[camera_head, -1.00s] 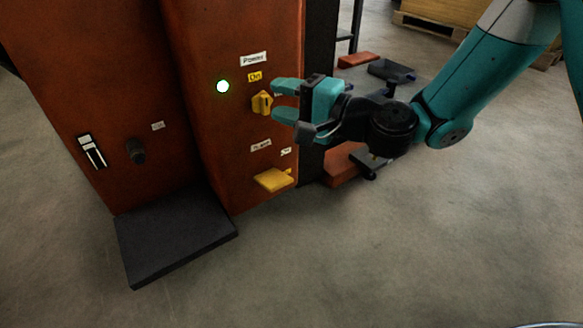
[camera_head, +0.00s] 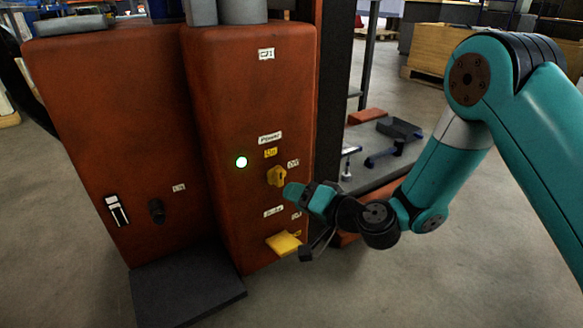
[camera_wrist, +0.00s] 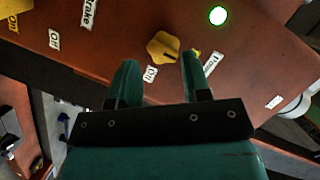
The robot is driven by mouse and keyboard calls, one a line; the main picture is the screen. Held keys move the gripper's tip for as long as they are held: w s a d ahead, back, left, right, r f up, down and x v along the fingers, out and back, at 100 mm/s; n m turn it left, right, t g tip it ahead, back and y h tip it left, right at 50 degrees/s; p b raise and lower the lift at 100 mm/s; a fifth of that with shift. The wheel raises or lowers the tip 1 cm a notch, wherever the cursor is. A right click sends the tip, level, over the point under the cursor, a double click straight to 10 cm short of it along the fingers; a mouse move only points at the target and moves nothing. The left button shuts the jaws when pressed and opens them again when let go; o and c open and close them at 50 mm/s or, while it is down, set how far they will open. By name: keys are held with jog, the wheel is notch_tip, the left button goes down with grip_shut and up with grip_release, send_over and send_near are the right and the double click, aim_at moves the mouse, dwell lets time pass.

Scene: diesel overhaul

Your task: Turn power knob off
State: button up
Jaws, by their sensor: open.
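The round indicator (camera_head: 241,162) left of the knob glows green-white. My gripper (camera_head: 291,190) is open, just below and right of the knob. In the wrist view, the knob (camera_wrist: 162,48) appears between and slightly beyond the two fingertips (camera_wrist: 159,62). Nothing is between the fingers, and I cannot tell whether they touch the knob.
A yellow brake knob (camera_head: 284,243) is lower on the same cabinet (camera_head: 245,95). A dark plate (camera_head: 190,287) sticks out at the base. The floor in front is clear.

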aim_at(281, 181)
jog(key=n+h+p, duration=0.1)
jog(key=n+p, duration=0.1)
jog(key=p, duration=0.3)
jog(key=w+a+n+t+h+p, duration=0.1)
jog(key=n+h+p, duration=0.1)
jog(key=n+p, duration=0.1)
jog(key=w+n+h+p, duration=0.1)
jog(key=n+p, duration=0.2)
jog(key=p, duration=0.3)
jog(key=shift+w+a+f+t+p, duration=0.1)
jog(key=shift+w+a+t+p, duration=0.05)
jog(key=shift+a+t+p, duration=0.2)
jog(key=shift+w, duration=0.15)
jog(key=shift+a, duration=0.1)
jog(key=shift+w+a+b, duration=0.35)
jog(key=shift+w+a, duration=0.1)
jog(key=shift+w, duration=0.25)
jog(key=shift+w+a+b, duration=0.3)
jog(key=shift+w+a, duration=0.1)
jog(key=shift+w, duration=0.25)
